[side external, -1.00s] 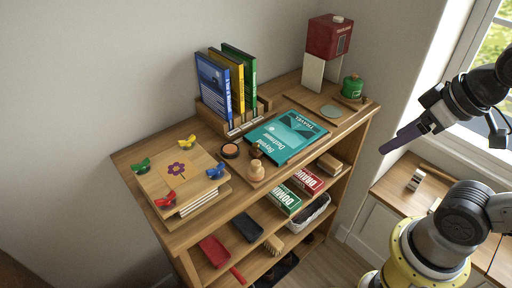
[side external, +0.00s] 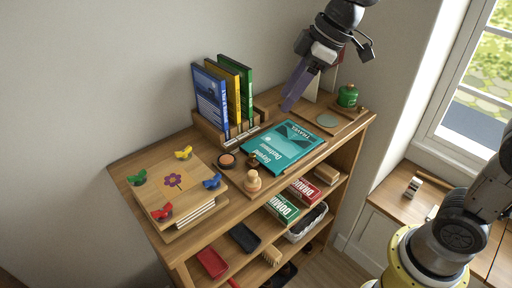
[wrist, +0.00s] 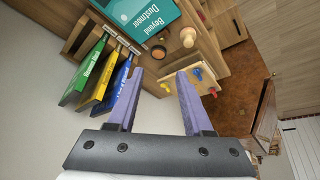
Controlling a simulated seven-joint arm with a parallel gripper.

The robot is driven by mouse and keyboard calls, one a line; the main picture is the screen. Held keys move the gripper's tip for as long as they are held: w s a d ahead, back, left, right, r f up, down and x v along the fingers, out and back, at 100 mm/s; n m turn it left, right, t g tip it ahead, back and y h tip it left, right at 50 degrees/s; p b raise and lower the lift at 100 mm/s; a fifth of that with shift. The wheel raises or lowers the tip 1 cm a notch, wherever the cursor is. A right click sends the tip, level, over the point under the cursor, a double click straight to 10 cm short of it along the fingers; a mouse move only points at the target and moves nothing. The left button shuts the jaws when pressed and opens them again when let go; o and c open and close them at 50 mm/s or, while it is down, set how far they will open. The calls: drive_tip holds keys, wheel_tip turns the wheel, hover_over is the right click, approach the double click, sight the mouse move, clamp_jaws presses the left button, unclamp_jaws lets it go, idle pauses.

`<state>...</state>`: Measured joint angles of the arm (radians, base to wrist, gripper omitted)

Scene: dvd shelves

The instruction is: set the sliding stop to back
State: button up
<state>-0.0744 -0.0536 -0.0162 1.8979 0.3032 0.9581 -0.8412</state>
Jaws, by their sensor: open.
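My gripper (side external: 288,106) is open and empty, its purple fingers pointing down above the shelf top, just right of the wooden DVD rack (side external: 203,121). In the wrist view my two fingers (wrist: 160,74) are spread apart. The rack holds upright blue (side external: 211,98), yellow (side external: 237,92) and green (side external: 245,86) cases, which also show in the wrist view below the rack's pale, slotted front strip (wrist: 121,41). I cannot tell for sure which part is the sliding stop. No finger visibly touches the rack.
A teal case (side external: 284,145) lies flat right of the rack. A wooden peg (side external: 252,182) and round dark dish (side external: 227,160) stand nearer the front. A flower press (side external: 178,190) with coloured wing nuts is at left; a green pot (side external: 347,96) is at right. A wall stands behind.

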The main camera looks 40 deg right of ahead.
sight(252, 154)
drive_tip(key=shift+g, duration=0.4)
drive_tip(key=x, duration=1.7)
drive_tip(key=shift+w+d+r, duration=0.1)
drive_tip(key=shift+w, duration=0.2)
drive_tip(key=shift+c, duration=0.2)
clamp_jaws()
